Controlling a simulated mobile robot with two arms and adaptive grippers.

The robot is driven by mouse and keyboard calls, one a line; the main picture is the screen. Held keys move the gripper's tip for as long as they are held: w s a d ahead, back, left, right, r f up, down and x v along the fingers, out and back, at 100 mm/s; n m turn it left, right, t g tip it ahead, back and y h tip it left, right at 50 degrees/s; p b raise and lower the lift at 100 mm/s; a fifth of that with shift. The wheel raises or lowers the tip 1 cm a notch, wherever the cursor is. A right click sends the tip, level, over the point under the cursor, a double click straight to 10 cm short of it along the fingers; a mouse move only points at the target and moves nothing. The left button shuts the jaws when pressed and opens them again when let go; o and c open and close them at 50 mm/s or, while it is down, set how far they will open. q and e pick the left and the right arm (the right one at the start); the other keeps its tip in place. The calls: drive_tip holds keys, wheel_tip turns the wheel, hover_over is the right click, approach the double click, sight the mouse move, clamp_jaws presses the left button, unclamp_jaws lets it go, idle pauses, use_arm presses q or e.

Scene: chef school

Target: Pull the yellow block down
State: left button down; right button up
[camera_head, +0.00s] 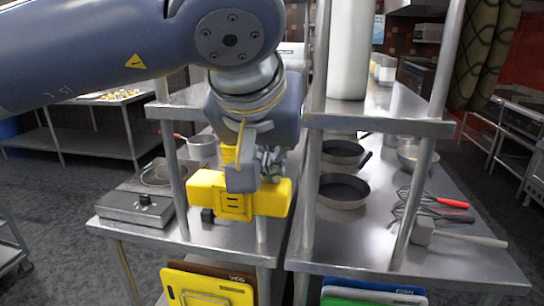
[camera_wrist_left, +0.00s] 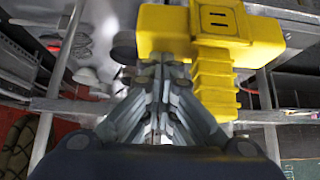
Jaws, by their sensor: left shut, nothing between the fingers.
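The yellow block (camera_head: 235,203) is a wide bar with a ribbed part rising from it. It hangs level at the front edge of the metal shelving in the head view, beside a metal post. In the left wrist view the yellow block (camera_wrist_left: 220,28) fills the top centre and right. My left gripper (camera_head: 268,172) is above and partly in front of the block. In the left wrist view my left gripper (camera_wrist_left: 160,66) has its fingers shut and empty, their tips close to the block's lower edge. I cannot tell whether they touch it. My right gripper is not in view.
Steel posts (camera_head: 313,130) and an upper shelf edge (camera_head: 380,125) stand close to my left arm. Pans (camera_head: 343,189), whisks (camera_head: 425,208) and a mallet (camera_head: 455,236) lie on the right counter. A scale (camera_head: 133,208) is on the left counter.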

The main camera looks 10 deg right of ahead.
sight(269, 206)
use_arm(q)
drive_tip(key=shift+f, duration=0.15)
wheel_tip(269, 206, down, 9)
drive_tip(key=b, duration=0.7)
wheel_tip(269, 206, down, 5)
drive_tip(key=b, duration=0.4)
drive_tip(key=shift+r+p, duration=2.7)
drive_tip(key=shift+r, duration=0.5)
drive_tip(key=shift+s+a, duration=0.1)
drive_tip(key=shift+s, duration=0.35)
drive_tip(key=s+a+r, duration=0.2)
drive_tip(key=s, duration=0.4)
drive_tip(key=shift+s+a, duration=0.15)
drive_tip(key=shift+s, duration=0.2)
